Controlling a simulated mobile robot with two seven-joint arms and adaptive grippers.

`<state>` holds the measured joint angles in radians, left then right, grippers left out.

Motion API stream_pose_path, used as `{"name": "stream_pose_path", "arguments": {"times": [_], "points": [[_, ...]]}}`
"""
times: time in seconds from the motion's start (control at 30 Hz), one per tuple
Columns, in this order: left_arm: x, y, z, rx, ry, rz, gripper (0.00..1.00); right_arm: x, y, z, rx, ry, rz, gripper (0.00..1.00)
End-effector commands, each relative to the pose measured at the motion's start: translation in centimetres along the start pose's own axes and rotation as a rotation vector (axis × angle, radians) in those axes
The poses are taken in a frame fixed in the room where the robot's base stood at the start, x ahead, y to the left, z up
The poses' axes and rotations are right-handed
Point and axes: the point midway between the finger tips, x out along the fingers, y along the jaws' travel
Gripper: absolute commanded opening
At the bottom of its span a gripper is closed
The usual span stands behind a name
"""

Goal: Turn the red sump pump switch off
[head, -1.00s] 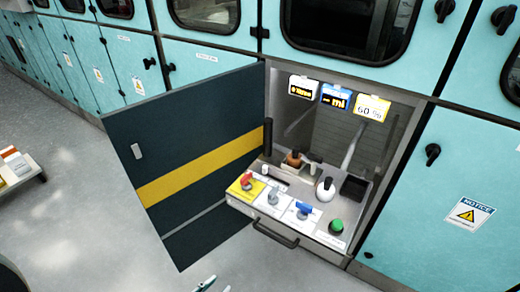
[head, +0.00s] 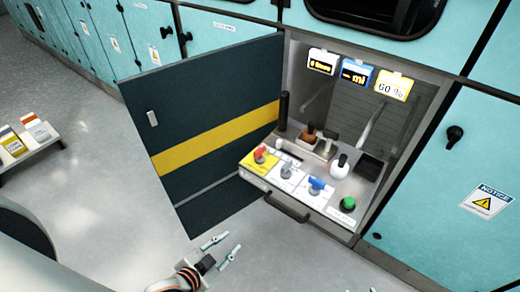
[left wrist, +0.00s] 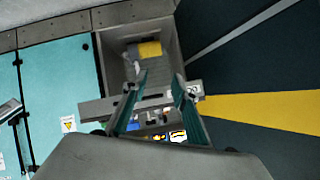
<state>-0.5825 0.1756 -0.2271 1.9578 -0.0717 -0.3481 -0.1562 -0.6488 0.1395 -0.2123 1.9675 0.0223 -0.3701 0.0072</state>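The red switch (head: 260,156) sits on a yellow plate at the left end of the control panel (head: 331,211) in an open cabinet. Next to it are a grey switch (head: 286,170), a blue switch (head: 316,186) and a green button (head: 348,204). My left gripper (head: 221,250) is low in the head view, in front of the open door and apart from the panel. Its two fingers are spread with nothing between them. In the left wrist view the open fingers (left wrist: 158,95) point toward the cabinet. My right gripper is in neither view.
The dark door (head: 215,85) with a yellow stripe stands open left of the panel. A drawer handle (head: 286,208) juts out below the panel. Three small displays (head: 357,75) hang above. A low table with boxes (head: 30,145) stands at far left. The floor before the cabinet is clear.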

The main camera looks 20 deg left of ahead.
Motion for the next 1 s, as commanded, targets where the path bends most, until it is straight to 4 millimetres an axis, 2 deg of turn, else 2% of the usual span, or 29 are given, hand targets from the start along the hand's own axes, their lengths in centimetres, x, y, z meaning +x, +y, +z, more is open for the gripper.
{"name": "stream_pose_path", "arguments": {"times": [0.03, 0.13, 0.3, 0.5, 0.6, 0.7, 0.8, 1.0], "points": [[1.6, -1.2, -0.7, 0.158, 0.033, -0.024, 0.28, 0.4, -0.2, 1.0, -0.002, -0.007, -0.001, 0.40], [4.3, -4.1, -3.2, 0.551, 0.095, -0.097, 0.28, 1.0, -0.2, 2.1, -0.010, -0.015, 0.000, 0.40], [7.9, -8.5, -8.0, 1.247, 0.157, -0.270, 0.28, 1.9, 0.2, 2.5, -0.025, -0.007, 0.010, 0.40], [10.8, -12.4, -13.1, 2.014, 0.131, -0.519, 0.28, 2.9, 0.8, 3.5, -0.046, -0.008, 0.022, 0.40], [11.7, -13.8, -15.0, 2.307, 0.085, -0.631, 0.28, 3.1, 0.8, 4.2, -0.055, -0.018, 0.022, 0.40], [12.1, -14.5, -16.3, 2.507, 0.041, -0.714, 0.28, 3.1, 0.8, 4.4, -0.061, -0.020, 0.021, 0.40], [12.3, -15.0, -17.1, 2.615, 0.009, -0.762, 0.28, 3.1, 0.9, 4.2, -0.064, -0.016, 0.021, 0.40], [13.3, -15.5, -18.4, 2.650, -0.005, -0.784, 0.28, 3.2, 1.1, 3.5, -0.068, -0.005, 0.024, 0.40]]}}
